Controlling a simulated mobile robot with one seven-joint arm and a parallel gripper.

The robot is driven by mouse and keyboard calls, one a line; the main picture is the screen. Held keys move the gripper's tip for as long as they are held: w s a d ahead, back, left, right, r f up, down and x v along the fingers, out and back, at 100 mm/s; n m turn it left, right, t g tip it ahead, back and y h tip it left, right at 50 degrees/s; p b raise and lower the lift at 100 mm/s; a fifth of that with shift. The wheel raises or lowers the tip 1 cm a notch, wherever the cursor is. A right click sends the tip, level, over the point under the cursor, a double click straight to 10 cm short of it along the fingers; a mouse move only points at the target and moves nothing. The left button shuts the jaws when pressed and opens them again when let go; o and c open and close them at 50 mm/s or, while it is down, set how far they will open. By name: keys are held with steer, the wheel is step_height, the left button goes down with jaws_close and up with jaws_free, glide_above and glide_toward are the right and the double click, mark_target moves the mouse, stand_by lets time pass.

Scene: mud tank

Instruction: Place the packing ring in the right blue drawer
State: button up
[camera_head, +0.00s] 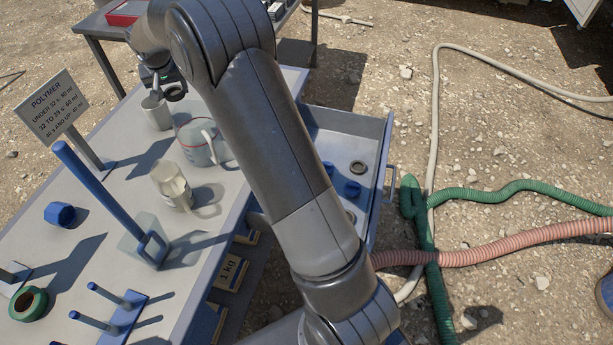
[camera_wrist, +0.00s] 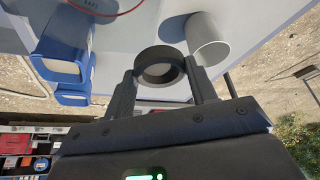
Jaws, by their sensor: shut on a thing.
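My gripper (camera_wrist: 162,88) is shut on a dark packing ring (camera_wrist: 160,66), held between the two fingertips in the wrist view. In the head view the ring (camera_head: 175,92) shows as a small dark loop at my gripper, above the far part of the grey table. A metal cup (camera_wrist: 210,45) is close beside the ring; in the head view the cup (camera_head: 155,109) stands on the table. An open drawer (camera_head: 375,125) with a blue handle juts from the table's right side. It holds a ring-shaped piece and blue parts. My arm hides part of it.
A clear jug (camera_head: 195,146) and a jar (camera_head: 171,185) stand on the table. A sign (camera_head: 55,105) and a tall blue handle (camera_head: 100,190) rise at the left. Hoses (camera_head: 500,192) lie on the ground at right. Blue shapes (camera_wrist: 62,40) show at left in the wrist view.

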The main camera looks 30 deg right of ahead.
steer(key=s+d, duration=0.2)
steer(key=d, duration=0.7)
steer(key=s+d, duration=0.2)
steer(key=d, duration=0.8)
steer(key=s+d+f+m, duration=0.1)
steer(key=s+d+f, duration=0.85)
steer(key=d, duration=0.45)
steer(key=s+d+f, duration=0.3)
steer(key=s+f, duration=0.1)
steer(key=s, duration=0.2)
steer(key=s+d+f, duration=0.3)
steer(key=s+f, duration=0.1)
steer(key=s, duration=0.2)
steer(key=s+a+f, duration=0.1)
steer(key=s+f, duration=0.2)
steer(key=s, duration=0.4)
steer(key=s+a+f+n, duration=0.1)
steer(key=s+a+f, duration=0.1)
steer(key=s, duration=0.5)
steer(key=shift+s+a+f, duration=0.15)
steer(key=shift+f, duration=0.35)
steer(key=w+a+f, duration=0.2)
steer(key=w, duration=0.1)
steer(key=w+a+f, duration=0.4)
steer(key=w, duration=0.1)
steer(key=shift+w+a+f, duration=0.15)
steer(key=shift+w+f, duration=0.1)
steer(key=shift+w, duration=0.05)
steer(key=shift+f, duration=1.95)
